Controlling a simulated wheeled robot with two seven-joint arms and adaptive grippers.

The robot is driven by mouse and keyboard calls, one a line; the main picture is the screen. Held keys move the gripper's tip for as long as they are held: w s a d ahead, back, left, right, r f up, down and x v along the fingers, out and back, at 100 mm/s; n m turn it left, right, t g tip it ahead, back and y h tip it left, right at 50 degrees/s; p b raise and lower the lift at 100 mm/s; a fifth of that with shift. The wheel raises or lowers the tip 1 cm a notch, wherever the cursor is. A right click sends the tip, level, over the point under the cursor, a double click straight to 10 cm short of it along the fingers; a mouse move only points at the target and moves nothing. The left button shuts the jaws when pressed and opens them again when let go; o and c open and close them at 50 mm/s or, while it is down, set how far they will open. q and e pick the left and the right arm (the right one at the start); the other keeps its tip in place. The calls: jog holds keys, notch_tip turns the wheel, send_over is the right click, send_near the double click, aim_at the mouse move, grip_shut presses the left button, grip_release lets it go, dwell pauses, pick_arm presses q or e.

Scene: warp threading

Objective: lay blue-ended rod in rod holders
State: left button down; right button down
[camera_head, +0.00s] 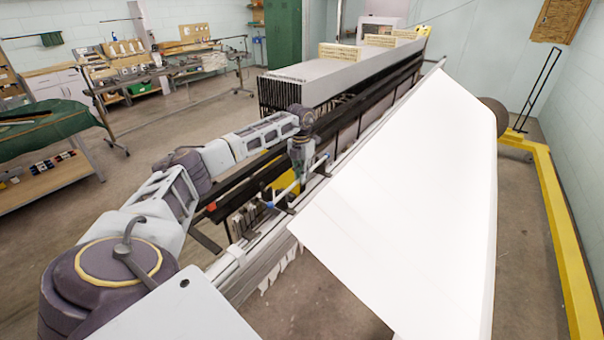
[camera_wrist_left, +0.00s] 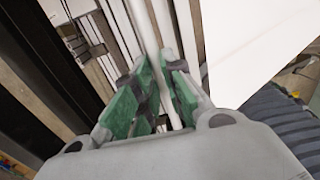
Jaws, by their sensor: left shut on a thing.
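The white rod with blue ends (camera_head: 287,189) is beside the long machine, near the middle of the head view. One blue end shows at its lower left and another at its upper right. My left gripper (camera_head: 298,174) points down and is shut on the rod. In the left wrist view, the rod (camera_wrist_left: 149,32) runs between the green finger pads of the gripper (camera_wrist_left: 160,88). Dark brackets that look like rod holders (camera_head: 320,167) stand along the machine's rail. I cannot tell whether the rod touches them. My right gripper is not in view.
A large white sheet (camera_head: 405,205) slopes up to the right of the rail. The long grey machine (camera_head: 330,80) extends behind my arm. A yellow floor frame (camera_head: 560,220) stands at the right. A green-covered table (camera_head: 45,125) is at the far left, with open floor before it.

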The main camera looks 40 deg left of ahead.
pick_arm(q)
jog(key=shift+f, duration=0.2)
jog(key=c, duration=1.4)
grip_release()
jog(key=shift+a+r, duration=0.15)
jog(key=shift+r, duration=5.9)
jog(key=shift+f, duration=0.1)
